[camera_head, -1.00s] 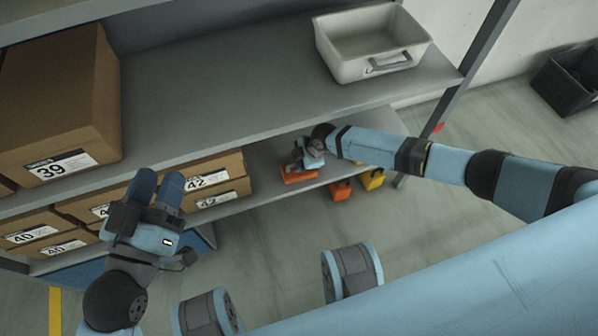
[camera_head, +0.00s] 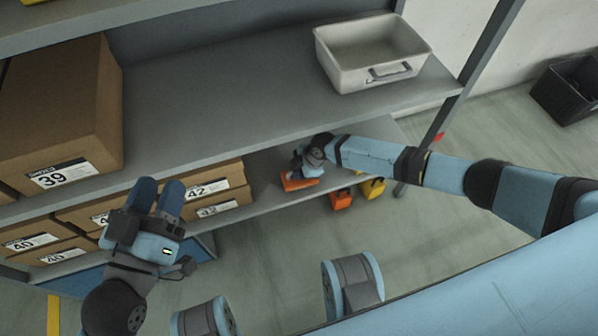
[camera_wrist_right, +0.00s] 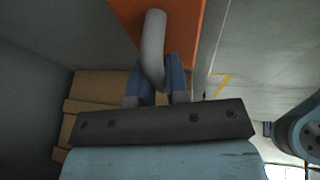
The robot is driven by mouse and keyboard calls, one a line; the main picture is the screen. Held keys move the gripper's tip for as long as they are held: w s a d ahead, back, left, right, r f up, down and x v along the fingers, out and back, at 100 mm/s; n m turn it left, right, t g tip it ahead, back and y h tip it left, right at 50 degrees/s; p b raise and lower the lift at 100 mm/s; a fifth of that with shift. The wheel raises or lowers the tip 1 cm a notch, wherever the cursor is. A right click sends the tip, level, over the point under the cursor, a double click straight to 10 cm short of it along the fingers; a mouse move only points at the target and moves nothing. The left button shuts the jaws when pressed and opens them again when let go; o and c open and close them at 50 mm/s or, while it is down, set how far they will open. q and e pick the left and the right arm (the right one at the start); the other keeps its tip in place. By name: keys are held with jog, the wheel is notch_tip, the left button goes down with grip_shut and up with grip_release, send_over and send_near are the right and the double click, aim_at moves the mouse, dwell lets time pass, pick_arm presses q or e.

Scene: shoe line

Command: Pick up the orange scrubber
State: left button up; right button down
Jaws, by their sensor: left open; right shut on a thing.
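The orange scrubber (camera_head: 298,182) is at the front of the lower shelf, partly hidden by my right gripper (camera_head: 304,165). In the right wrist view the scrubber shows as an orange block (camera_wrist_right: 188,22) with a curved grey handle (camera_wrist_right: 153,48). The blue fingers of my right gripper (camera_wrist_right: 160,82) are shut on this handle, one on each side. I cannot tell whether the scrubber touches the shelf. My left gripper (camera_head: 158,198) is open and empty, in front of the shoe boxes on the left.
The lower shelf (camera_head: 262,200) holds shoe boxes (camera_head: 215,190) left of the scrubber. The upper shelf (camera_head: 230,115) lies above my right gripper and carries a large box (camera_head: 70,110) and a grey bin (camera_head: 365,75). Orange (camera_head: 341,198) and yellow (camera_head: 373,187) containers are beside the shelf edge.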

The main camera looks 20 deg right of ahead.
notch_tip(320, 180, up, 3)
jog(key=shift+f+p, duration=0.1)
jog(key=shift+p, duration=0.5)
jog(key=d, duration=0.1)
jog(key=s+d, duration=0.1)
jog(key=d, duration=0.1)
jog(key=shift+s+d+p, duration=0.15)
jog(key=shift+s+p, duration=0.2)
pick_arm(q)
jog(key=shift+a+f+g+y+p, duration=0.3)
jog(key=shift+a+f+y+p, duration=0.25)
jog(key=shift+a+y+p, duration=0.45)
pick_arm(e)
jog(key=s+d, duration=0.6)
jog(key=d, duration=0.6)
jog(key=shift+s+d+f, duration=0.15)
jog(key=shift+s+d, duration=0.15)
jog(key=shift+d, duration=0.05)
pick_arm(q)
jog(key=shift+d, duration=0.2)
pick_arm(e)
jog(key=c, duration=1.7)
grip_release()
grip_shut()
jog(key=shift+s, duration=0.15)
